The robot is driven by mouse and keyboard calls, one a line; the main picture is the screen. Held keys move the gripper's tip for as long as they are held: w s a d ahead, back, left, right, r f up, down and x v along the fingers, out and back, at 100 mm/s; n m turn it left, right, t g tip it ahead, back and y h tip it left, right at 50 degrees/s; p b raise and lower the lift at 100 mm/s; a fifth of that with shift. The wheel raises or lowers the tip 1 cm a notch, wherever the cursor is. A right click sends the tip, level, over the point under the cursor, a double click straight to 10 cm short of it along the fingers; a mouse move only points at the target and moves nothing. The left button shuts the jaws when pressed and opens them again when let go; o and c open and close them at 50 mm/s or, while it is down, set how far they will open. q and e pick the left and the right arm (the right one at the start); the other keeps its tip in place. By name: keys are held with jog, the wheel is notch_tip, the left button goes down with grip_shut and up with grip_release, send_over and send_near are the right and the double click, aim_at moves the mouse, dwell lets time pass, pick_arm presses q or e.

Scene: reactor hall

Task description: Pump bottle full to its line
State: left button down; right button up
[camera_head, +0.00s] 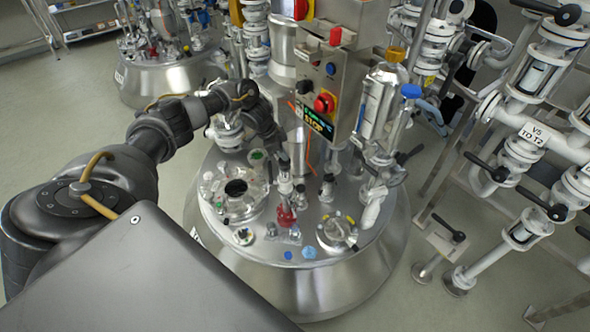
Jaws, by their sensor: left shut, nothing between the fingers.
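My left arm reaches in from the left over a round steel reactor lid (262,235). My left gripper (283,165) points down at the middle of the lid, beside the control box, and looks shut and empty. A red fitting (286,217) stands on the lid below it; I cannot tell whether they touch. A clear upright glass vessel (376,105) stands at the right of the control box. I cannot tell whether it is the pump bottle, and no fill line or liquid level can be made out. My right gripper is out of view.
A steel control box (335,70) with a red emergency knob (324,103) rises behind the lid. A glass manhole cover (235,188) is on the lid's left. Pipes with black valve handles and a V5 sign (533,134) fill the right. Another reactor (165,75) stands behind. The left floor is clear.

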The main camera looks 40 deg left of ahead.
pick_arm(q)
jog(key=shift+r+p, duration=1.75)
jog(key=shift+r, duration=0.35)
jog(key=shift+f, duration=0.15)
jog(key=shift+f+b, duration=1.85)
jog(key=shift+f, duration=0.9)
jog(key=shift+r, duration=0.2)
jog(key=shift+r+p, duration=2.65)
jog(key=shift+r, duration=0.1)
